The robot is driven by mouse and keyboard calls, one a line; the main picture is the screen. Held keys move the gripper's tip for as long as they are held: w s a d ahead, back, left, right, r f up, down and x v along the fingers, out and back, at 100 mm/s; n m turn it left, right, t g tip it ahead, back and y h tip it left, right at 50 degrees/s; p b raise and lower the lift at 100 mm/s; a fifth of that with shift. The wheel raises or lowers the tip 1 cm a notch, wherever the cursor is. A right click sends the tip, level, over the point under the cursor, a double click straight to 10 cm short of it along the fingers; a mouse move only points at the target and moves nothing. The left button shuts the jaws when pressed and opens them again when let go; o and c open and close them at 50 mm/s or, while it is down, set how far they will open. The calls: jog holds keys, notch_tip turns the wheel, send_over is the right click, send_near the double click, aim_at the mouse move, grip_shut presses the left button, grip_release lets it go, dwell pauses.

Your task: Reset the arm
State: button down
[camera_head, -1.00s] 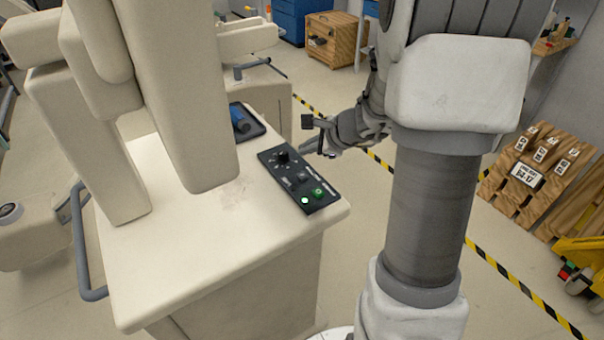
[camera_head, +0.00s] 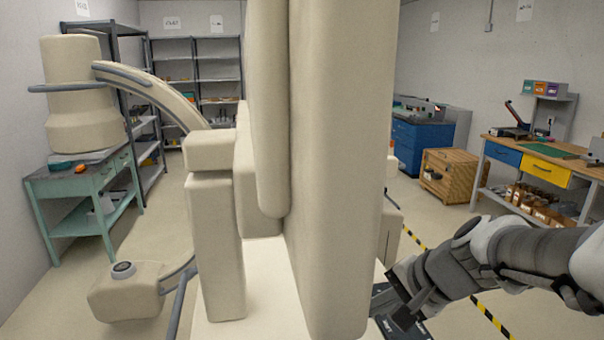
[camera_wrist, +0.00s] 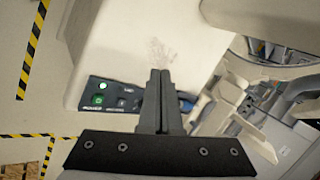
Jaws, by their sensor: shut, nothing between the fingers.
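My gripper (camera_wrist: 159,76) shows in the wrist view with its two dark fingers pressed together and nothing between them. It points over the top of a cream covered cart (camera_wrist: 130,40). A black control panel (camera_wrist: 110,94) with a lit green button lies partly behind the fingers. In the head view my arm reaches in from the right, and its end is low beside the cart (camera_head: 262,290), in front of the control panel (camera_head: 385,300). The fingertips are hard to make out there.
Tall cream covered blocks (camera_head: 340,150) rise from the cart just left of my arm. A wooden crate (camera_head: 448,177), a blue cabinet (camera_head: 421,145) and a workbench (camera_head: 545,165) stand behind. Yellow-black floor tape (camera_head: 490,318) runs right of the cart; open floor lies around it.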

jog(key=s+d+r+n+h, duration=0.1)
jog(key=s+r+n+h, duration=0.2)
jog(key=s+n, duration=0.6)
jog(key=s+h, duration=0.1)
jog(key=s, duration=0.3)
jog(key=shift+s+d+n+h, duration=0.15)
jog(key=shift+d+n+h, duration=0.15)
jog(key=shift+n, duration=0.1)
jog(key=shift+r, duration=0.1)
dwell(1.6)
